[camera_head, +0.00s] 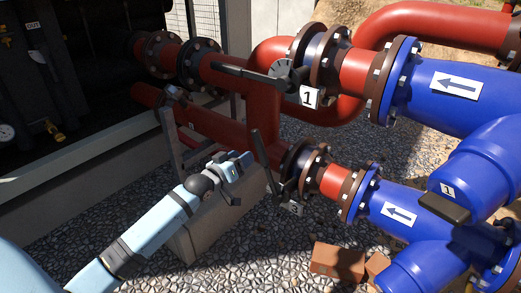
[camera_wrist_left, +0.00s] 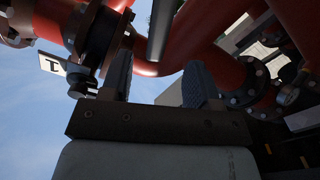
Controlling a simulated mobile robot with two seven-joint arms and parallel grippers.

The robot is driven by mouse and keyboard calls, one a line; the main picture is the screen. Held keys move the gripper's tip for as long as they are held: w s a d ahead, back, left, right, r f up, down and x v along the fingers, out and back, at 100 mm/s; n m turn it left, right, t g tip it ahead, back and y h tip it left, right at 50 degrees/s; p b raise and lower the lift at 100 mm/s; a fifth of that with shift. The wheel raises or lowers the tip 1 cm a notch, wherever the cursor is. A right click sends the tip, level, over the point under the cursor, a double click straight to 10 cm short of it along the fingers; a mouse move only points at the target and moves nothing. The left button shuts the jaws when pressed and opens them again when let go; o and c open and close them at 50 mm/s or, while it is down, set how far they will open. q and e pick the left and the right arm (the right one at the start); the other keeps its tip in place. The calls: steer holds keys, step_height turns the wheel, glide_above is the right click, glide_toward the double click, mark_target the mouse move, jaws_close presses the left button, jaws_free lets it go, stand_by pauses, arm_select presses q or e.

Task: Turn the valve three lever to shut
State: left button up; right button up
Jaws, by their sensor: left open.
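The valve three lever (camera_head: 264,158) is a dark bar. It stands steeply upright, leaning left at its top, at the lower red pipe by a partly shaded 3 tag (camera_head: 295,208). My left gripper (camera_head: 243,176) is open, just left of the lever, and appears apart from it. In the left wrist view its two fingers (camera_wrist_left: 158,82) are spread, with a grey bar (camera_wrist_left: 160,32) beyond the gap, probably this lever. Nothing is held. My right gripper is in neither view.
The valve one lever (camera_head: 240,71) lies nearly level above, by a white 1 tag (camera_head: 309,97). Blue pipes (camera_head: 440,90) with arrow labels fill the right. A grey concrete block (camera_head: 215,220) stands under my left arm. Bricks (camera_head: 338,261) lie on the pebbled ground.

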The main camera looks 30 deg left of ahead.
mark_target(257, 147)
arm_select(q)
steer(key=w+b, duration=0.1)
steer(key=w, duration=0.1)
steer(key=w+b, duration=0.1)
steer(key=w, duration=0.5)
steer(key=shift+w+d+b, duration=0.25)
steer(key=shift+d+b, duration=0.1)
steer(key=shift+b, duration=0.05)
steer(key=shift+w, duration=0.35)
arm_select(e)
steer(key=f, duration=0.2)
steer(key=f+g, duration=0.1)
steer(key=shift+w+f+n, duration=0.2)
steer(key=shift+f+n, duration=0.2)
arm_select(q)
steer(key=shift+c, duration=0.2)
jaws_close()
